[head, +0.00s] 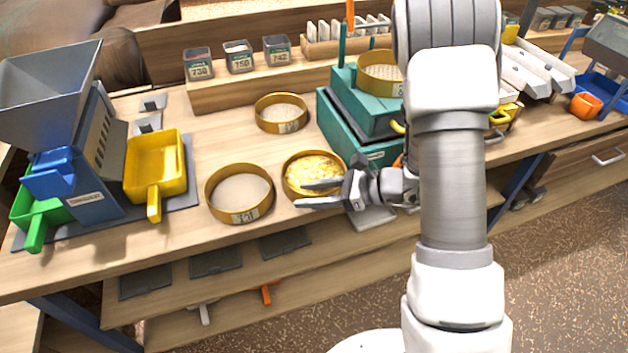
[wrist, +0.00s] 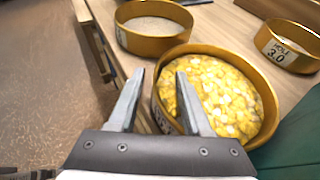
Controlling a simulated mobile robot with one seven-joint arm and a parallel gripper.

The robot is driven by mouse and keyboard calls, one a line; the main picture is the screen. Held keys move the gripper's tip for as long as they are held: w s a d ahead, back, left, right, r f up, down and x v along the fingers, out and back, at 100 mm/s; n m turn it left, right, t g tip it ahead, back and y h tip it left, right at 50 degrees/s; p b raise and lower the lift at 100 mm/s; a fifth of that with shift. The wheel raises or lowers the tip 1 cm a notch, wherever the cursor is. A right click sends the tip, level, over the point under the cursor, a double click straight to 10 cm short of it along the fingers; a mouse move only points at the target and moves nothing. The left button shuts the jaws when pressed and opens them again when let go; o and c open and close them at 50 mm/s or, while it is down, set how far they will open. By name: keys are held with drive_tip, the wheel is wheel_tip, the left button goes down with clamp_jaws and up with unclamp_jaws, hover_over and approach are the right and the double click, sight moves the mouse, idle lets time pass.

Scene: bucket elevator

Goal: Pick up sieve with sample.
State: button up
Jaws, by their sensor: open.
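The sieve with sample (head: 312,172) is a round brass sieve filled with yellow and whitish pieces. It stands on the wooden bench, left of the green machine. My gripper (head: 322,194) is open and empty. In the wrist view its fingers (wrist: 158,98) straddle the sieve's side wall, one finger outside and one over the sample. I cannot tell whether either finger touches the wall.
An empty brass sieve (head: 240,215) stands close on the left, and another (head: 281,126) stands behind. The green machine (head: 341,124) with a sieve (head: 380,86) on top is on the right. A yellow scoop (head: 153,166) is at left. Some bench surface is clear between them.

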drive_tip(key=shift+w+a+f, duration=0.15)
drive_tip(key=shift+a+f, duration=0.05)
drive_tip(key=shift+a, duration=0.35)
clamp_jaws()
idle(1.0)
